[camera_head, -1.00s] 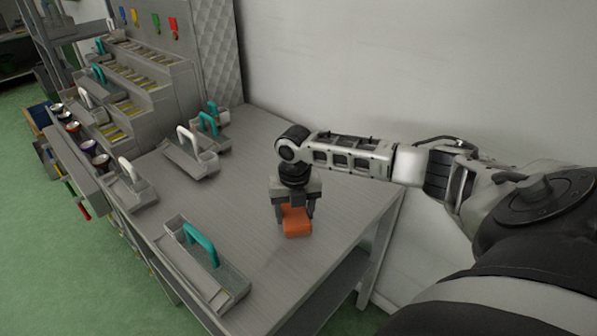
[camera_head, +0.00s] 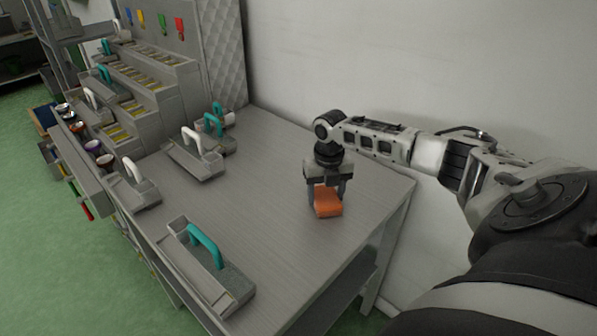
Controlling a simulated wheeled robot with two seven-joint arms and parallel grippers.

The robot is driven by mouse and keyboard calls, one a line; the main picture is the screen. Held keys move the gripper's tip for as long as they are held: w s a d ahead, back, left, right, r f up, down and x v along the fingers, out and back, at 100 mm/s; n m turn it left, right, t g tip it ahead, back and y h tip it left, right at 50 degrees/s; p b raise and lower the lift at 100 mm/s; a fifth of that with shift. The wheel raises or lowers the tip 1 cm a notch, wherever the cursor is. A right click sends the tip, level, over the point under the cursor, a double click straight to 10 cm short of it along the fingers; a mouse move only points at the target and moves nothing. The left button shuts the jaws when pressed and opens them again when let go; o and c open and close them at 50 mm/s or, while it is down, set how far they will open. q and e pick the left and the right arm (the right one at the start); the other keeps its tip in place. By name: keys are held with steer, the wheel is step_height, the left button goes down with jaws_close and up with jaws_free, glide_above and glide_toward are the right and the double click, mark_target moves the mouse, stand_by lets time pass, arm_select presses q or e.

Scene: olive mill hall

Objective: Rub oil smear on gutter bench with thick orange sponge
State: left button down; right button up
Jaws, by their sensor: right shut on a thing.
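The thick orange sponge (camera_head: 328,203) is at the right part of the grey gutter bench (camera_head: 265,215). My right gripper (camera_head: 327,188) points down and is shut on the sponge from above. The sponge is at or very close to the bench top; I cannot tell whether it presses on it. No oil smear can be made out on the bare bench top; it may be under the sponge or too faint to see. My left gripper is not in the view.
A grey tray with a teal handle (camera_head: 205,246) is at the front edge. Trays with white handles (camera_head: 193,141) and teal handles (camera_head: 213,125) stand farther back. A stepped rack (camera_head: 135,85) and several cups (camera_head: 92,147) are at left. A white wall (camera_head: 370,60) borders the right side.

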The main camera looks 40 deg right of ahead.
mark_target(315, 203)
steer(key=shift+d+f, duration=0.1)
steer(key=shift+d, duration=0.4)
steer(key=shift+a+r+p, duration=0.2)
steer(key=shift+a+p, duration=0.05)
steer(key=shift+p, duration=0.45)
steer(key=shift+a, duration=0.4)
steer(key=shift+s+a+p, duration=0.1)
steer(key=shift+a+p, duration=0.65)
steer(key=shift+p, duration=0.05)
steer(key=shift+a+p, duration=0.8)
steer(key=shift+a, duration=0.35)
steer(key=shift+s+a+f, duration=0.1)
steer(key=shift+a, duration=0.65)
steer(key=shift+a+p, duration=0.45)
steer(key=shift+a, duration=0.3)
steer(key=shift+s+a, duration=0.1)
steer(key=shift+a, duration=1.05)
step_height(315, 203, up, 5)
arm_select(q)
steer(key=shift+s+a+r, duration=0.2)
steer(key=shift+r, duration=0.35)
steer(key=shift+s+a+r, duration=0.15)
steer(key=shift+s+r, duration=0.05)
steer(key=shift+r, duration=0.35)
arm_select(e)
steer(key=shift+r, duration=1.55)
